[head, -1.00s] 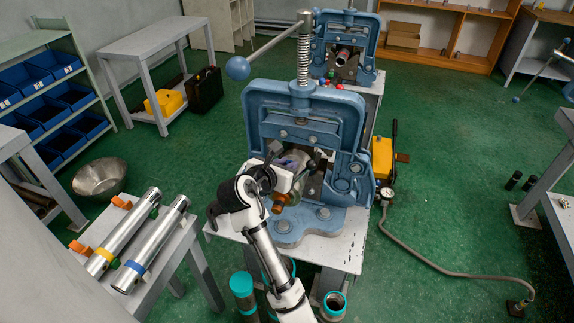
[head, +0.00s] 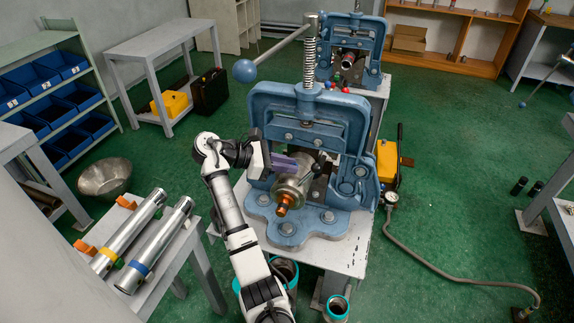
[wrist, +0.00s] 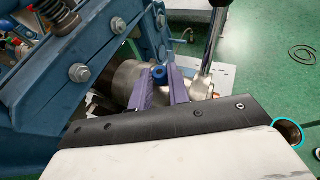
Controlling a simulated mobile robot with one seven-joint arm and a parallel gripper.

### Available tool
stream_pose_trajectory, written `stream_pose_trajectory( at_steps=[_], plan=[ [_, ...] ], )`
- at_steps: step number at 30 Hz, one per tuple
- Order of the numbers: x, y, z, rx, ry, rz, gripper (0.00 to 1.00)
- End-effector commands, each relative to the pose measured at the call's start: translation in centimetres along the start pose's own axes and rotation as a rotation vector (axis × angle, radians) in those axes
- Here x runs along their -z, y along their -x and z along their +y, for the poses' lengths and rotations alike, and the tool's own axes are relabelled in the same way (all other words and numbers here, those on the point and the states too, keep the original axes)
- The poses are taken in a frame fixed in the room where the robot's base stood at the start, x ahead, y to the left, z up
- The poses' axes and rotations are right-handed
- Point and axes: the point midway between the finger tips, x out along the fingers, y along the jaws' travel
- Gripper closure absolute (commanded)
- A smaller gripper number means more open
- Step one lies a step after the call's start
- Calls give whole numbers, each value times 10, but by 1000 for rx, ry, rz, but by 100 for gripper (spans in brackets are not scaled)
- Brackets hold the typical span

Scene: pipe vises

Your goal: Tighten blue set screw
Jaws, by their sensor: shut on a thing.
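The blue set screw (wrist: 159,74) shows as a small blue knob between my purple fingers in the wrist view. My gripper (wrist: 159,88) is shut on it, one finger on each side. In the head view my gripper (head: 298,163) reaches in from the left, beside the metal pipe fitting (head: 288,190). The fitting also shows behind the fingers in the wrist view (wrist: 125,78). It sits in the blue pipe vise (head: 262,108), with a copper-coloured end (head: 284,206) facing the front. The set screw cannot be made out in the head view.
The vise's spring screw and ball-ended handle (head: 244,70) rise above. A lever (wrist: 209,42) stands right of the fingers in the wrist view. Two silver pipes (head: 155,245) lie on the left table. A second vise (head: 355,42) stands behind.

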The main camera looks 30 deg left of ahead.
Motion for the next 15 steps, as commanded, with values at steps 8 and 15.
stream_pose_trajectory(
  at_steps=[8, 15],
  plan=[
    [-1, 3, 6, 174, -72, 2, 100],
    [-2, 2, 9, 305, -127, 4, 100]
  ],
)
